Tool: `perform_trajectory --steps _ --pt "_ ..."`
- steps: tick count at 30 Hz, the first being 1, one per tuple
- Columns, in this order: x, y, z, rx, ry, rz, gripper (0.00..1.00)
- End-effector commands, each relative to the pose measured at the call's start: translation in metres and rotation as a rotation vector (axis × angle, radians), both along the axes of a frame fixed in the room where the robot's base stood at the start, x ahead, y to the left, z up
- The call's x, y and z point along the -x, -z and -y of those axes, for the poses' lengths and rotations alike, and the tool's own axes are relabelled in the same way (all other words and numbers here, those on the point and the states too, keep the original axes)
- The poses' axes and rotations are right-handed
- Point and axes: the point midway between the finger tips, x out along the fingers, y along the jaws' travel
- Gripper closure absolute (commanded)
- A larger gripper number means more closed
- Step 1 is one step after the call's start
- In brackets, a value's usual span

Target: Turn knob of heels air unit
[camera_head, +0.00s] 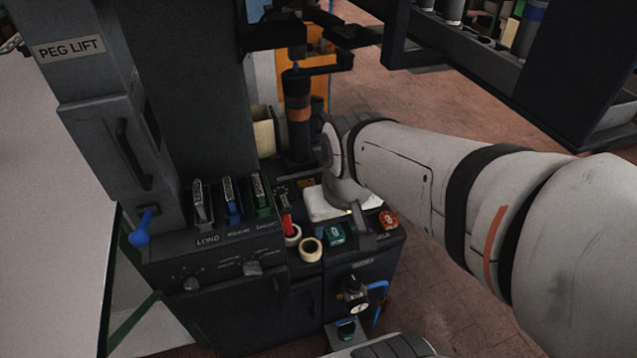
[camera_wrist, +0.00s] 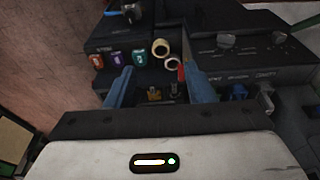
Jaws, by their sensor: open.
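The air unit (camera_head: 353,292) is a small dark fitting with a round face and blue hose, on the front of the machine below the button panel. It also shows, partly cut off, at the top of the wrist view (camera_wrist: 132,12). I cannot make out its knob clearly. My gripper (camera_wrist: 156,72) is open and empty, with two blue fingers apart above the panel. In the wrist view the air unit lies beyond the fingertips, apart from them. In the head view my wrist hangs over the panel and the fingers cannot be made out.
The panel near the fingers holds a red button (camera_head: 388,219), a teal button (camera_head: 335,234), a cream ring (camera_head: 311,249) and a red lever (camera_head: 289,226). Several upright levers stand left, near a blue-ball handle (camera_head: 139,238). Open floor (camera_head: 450,110) lies right of the machine.

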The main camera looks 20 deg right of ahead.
Motion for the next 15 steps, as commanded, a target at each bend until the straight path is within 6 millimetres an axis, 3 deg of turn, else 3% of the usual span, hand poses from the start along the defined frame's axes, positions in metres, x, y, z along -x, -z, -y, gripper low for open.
perform_trajectory --steps 5,11,15 --pt "-0.028 0.059 0.018 0.003 0.028 -0.042 0.37" --pt "-0.073 0.160 0.048 0.005 0.059 -0.103 0.36" --pt "-0.097 0.238 0.072 0.000 0.079 -0.145 0.36"
